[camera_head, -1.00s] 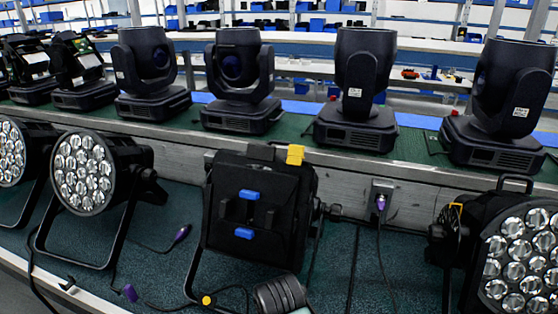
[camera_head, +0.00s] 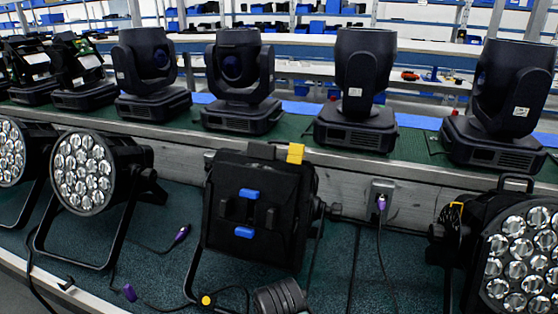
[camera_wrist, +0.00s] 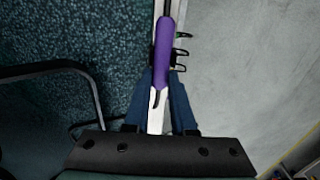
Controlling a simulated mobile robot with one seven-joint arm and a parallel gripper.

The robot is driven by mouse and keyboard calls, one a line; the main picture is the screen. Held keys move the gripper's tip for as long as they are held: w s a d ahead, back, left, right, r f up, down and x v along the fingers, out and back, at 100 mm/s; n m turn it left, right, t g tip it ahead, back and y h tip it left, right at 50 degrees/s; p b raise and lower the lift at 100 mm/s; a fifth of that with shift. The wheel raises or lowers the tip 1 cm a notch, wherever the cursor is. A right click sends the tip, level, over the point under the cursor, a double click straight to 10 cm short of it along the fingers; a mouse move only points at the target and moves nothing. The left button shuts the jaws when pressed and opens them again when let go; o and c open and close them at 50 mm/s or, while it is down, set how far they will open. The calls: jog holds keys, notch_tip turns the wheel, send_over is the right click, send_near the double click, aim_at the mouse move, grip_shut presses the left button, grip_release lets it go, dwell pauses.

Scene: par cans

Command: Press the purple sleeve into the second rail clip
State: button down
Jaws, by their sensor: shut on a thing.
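The purple sleeve (camera_wrist: 163,52) shows in the wrist view, lengthwise along a pale rail strip (camera_wrist: 155,122), with black cable at its upper end. My gripper (camera_wrist: 161,82), with blue fingers, is shut on the lower part of the sleeve. Black clips (camera_wrist: 181,52) stick out just to the right of the sleeve. The sleeve hides part of them, so I cannot tell whether it is seated in one or only beside it. My gripper cannot be made out in the head view.
In the head view, par cans (camera_head: 88,172) stand on the green lower shelf around a black box-like unit (camera_head: 260,208). Loose purple connectors (camera_head: 182,233) lie on the shelf. Another is at the wall socket (camera_head: 381,203). A black bar (camera_wrist: 60,72) curves at left in the wrist view.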

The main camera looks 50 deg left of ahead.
jog(key=shift+s+f, duration=0.15)
jog(key=shift+f, duration=0.25)
jog(key=c, duration=0.7)
grip_release()
jog(key=shift+r, duration=0.15)
notch_tip(320, 180, up, 13)
jog(key=shift+f+p, duration=0.1)
jog(key=shift+p, duration=0.9)
